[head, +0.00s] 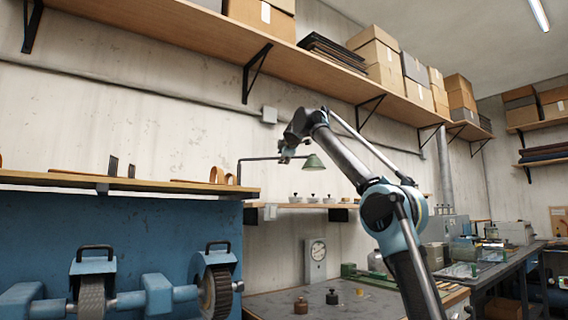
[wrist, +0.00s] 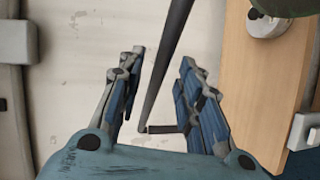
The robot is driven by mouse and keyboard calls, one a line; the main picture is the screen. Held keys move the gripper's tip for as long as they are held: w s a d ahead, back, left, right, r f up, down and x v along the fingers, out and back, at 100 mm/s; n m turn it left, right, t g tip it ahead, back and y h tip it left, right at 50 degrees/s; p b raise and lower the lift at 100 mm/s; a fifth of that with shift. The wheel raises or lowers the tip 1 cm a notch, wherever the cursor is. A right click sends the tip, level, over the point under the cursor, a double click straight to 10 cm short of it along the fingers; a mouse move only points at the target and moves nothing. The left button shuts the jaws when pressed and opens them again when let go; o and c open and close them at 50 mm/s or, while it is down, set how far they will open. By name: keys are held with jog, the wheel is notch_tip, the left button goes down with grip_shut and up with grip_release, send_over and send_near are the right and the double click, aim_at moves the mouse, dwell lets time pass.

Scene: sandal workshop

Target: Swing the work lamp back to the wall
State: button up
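The work lamp has a green cone shade (head: 313,162) and a thin dark arm (head: 258,159) along the wall above the small shelf. My gripper (head: 287,153) is at this arm, just left of the shade. In the wrist view, the dark lamp arm (wrist: 168,60) runs between the two spread fingers of my gripper (wrist: 161,58), with visible gaps on both sides. The gripper is open and holds nothing. Part of the green shade (wrist: 288,6) shows at the top right corner.
A wooden shelf (head: 345,206) with several small pots lies below the lamp; it is close on the right in the wrist view (wrist: 252,80). A long shelf with boxes (head: 215,40) runs above. A blue machine (head: 40,232) with grinding wheels stands lower left.

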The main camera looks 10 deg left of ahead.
jog(key=v, duration=0.8)
jog(key=shift+s+d, duration=0.25)
jog(key=shift+s, duration=0.05)
jog(key=shift+w+d, duration=0.1)
jog(key=shift+d, duration=0.05)
grip_shut()
jog(key=s+d+f+n+g+y, duration=0.1)
jog(key=s+d+f+n+y, duration=0.4)
jog(key=d+n+y, duration=0.25)
jog(key=w+a+r, duration=0.2)
jog(key=w+a, duration=0.4)
jog(key=w, duration=0.4)
jog(key=shift+w+a+m, duration=0.2)
jog(key=shift+w+m, duration=0.1)
jog(key=shift+m, duration=0.05)
